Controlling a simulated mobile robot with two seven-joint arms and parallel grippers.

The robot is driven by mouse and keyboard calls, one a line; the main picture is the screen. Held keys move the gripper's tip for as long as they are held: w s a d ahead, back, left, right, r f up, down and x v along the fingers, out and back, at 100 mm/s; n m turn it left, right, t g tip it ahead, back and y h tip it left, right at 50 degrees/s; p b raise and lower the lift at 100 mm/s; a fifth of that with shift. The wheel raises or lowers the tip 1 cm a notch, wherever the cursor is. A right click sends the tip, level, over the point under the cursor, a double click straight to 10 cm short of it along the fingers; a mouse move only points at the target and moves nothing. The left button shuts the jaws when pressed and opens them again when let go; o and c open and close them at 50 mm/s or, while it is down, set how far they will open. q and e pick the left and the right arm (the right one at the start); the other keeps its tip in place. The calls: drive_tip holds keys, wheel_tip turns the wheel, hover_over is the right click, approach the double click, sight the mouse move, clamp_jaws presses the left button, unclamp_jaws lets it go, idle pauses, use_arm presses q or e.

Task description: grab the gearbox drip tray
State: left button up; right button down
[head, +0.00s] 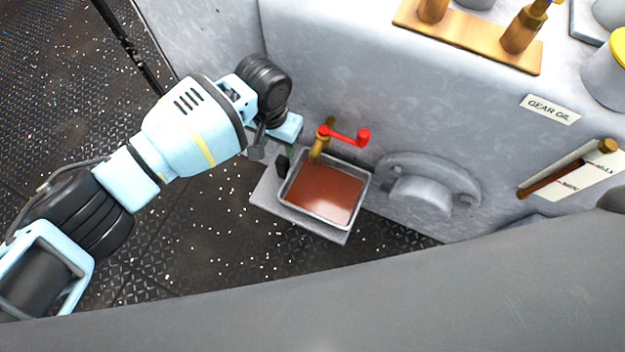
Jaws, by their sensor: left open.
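The gearbox drip tray (342,224) is a shallow grey metal pan holding reddish-brown oil. It sits on a small grey shelf (269,194) at the foot of the grey housing. A brass tap with a red handle (347,136) sticks out above the tray's back edge. My left gripper (270,160) is at the tray's upper left corner, pointing down, with its dark fingers near the rim. It is open, and I cannot tell whether a finger touches the tray. My right gripper is not in view.
A round flanged cover (424,190) juts from the housing right of the tray. A sight gauge (568,171) and a gear oil label (550,109) are farther right. Dark riveted deck (210,225) lies open left of the shelf.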

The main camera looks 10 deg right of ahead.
sight(282, 159)
use_arm(q)
drive_tip(key=shift+f, duration=0.95)
drive_tip(key=shift+s+f+b, duration=0.1)
drive_tip(key=shift+f+b, duration=0.3)
drive_tip(key=shift+b, duration=0.1)
drive_tip(key=f, duration=0.1)
drive_tip(key=f+b, duration=0.2)
drive_tip(key=shift+s+d+f, duration=0.2)
drive_tip(key=shift+d+f, duration=0.05)
drive_tip(key=shift+f, duration=0.5)
drive_tip(key=shift+r, duration=0.1)
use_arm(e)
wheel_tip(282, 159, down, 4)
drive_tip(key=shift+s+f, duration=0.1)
use_arm(q)
drive_tip(key=shift+c, duration=1.2)
clamp_jaws()
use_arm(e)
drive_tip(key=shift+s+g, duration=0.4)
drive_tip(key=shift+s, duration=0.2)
